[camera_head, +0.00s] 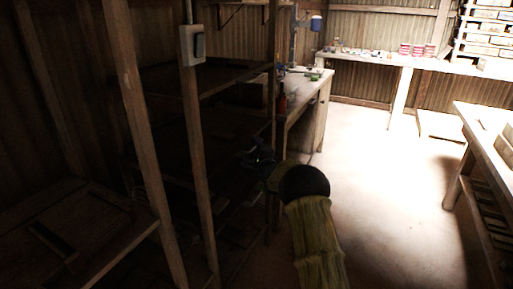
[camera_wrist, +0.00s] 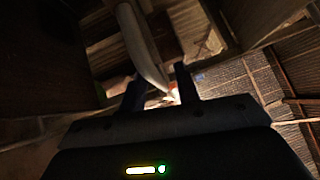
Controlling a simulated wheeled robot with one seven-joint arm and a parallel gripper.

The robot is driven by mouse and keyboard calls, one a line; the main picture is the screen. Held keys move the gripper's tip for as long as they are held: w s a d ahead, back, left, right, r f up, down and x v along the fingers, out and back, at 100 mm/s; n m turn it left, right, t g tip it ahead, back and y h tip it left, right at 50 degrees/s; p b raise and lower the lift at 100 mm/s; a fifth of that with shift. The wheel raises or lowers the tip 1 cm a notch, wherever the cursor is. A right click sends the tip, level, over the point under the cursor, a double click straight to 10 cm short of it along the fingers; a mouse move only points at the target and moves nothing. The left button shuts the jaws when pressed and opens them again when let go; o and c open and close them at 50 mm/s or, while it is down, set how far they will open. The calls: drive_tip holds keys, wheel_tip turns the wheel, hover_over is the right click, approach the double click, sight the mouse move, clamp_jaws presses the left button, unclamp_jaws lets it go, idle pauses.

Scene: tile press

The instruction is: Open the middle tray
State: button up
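My gripper (camera_wrist: 160,90) shows in the wrist view with its two dark fingers apart. I see nothing clearly held between them. In the head view my gripper (camera_head: 258,157) is a dark shape in front of the shaded wooden rack, beside the workbench, and its fingers are hard to make out. A pale curved bar (camera_wrist: 146,48) runs down toward the gap between the fingers in the wrist view; I cannot tell whether it touches them. I cannot make out the middle tray for certain in either view.
A dark shelf rack with wooden posts (camera_head: 197,170) fills the left. A workbench (camera_head: 305,92) with a red bottle (camera_head: 282,102) stands behind my gripper. A long bench (camera_head: 375,58) with small items lines the back. Another table (camera_head: 490,135) is at right. The floor (camera_head: 390,190) between is clear.

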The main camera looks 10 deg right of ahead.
clamp_jaws()
